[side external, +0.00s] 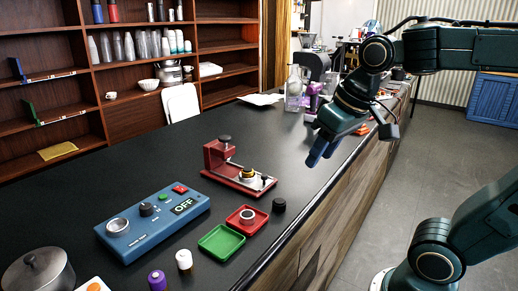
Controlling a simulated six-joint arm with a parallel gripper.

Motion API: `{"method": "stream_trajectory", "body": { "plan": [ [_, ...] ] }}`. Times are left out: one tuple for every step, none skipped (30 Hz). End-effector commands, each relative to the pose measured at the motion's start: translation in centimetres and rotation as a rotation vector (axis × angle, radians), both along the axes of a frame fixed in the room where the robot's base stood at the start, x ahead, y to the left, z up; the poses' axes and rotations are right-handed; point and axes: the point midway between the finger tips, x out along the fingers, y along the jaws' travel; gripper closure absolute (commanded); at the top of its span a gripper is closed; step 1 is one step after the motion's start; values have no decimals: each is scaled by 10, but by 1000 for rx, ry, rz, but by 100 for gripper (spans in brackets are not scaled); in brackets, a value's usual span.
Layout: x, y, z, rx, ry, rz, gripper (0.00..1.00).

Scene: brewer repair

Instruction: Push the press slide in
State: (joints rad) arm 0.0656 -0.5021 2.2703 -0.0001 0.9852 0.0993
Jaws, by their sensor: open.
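The red press (219,158) stands on the dark counter near the middle of the side external view. It has an upright column with a dark knob (225,139) on top and a low red base stretching to the right. A brass-coloured round part (247,172) sits on the base, and a small dark knob (264,180) is near the base's right end. I cannot tell exactly how far the slide sits in. My gripper (318,152) is open, above the counter's front edge, to the right of the press and apart from it. Its jaws look empty.
A blue control box (150,222) reading OFF stands front left. A red tray (240,226) holding a ring, a green tray (221,243) and a black cap (279,205) lie in front of the press. A glass bottle (293,90) stands behind. Counter left of the press is clear.

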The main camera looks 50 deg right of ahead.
Motion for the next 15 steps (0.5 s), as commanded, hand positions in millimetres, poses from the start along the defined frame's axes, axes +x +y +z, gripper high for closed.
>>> {"method": "stream_trajectory", "body": {
  "plan": [
    [11,-4,3,7,18,-25,59],
    [17,-6,5,10,26,-38,59],
    [24,-8,7,15,38,-58,59],
    [30,-10,8,20,48,-72,59],
    [36,-13,9,23,57,-86,59],
    [44,-16,11,28,68,-106,59],
    [50,-18,12,33,77,-121,59],
    [56,-20,12,35,88,-134,59],
    [64,-24,13,41,99,-154,59],
    [70,-27,14,45,107,-169,59],
    [75,-29,14,49,116,-183,59],
    [83,-33,14,53,128,-202,59],
    [89,-36,14,57,136,-217,59],
    [95,-39,13,61,145,-232,59],
    [103,-43,12,65,157,-251,59]
  ]
}}
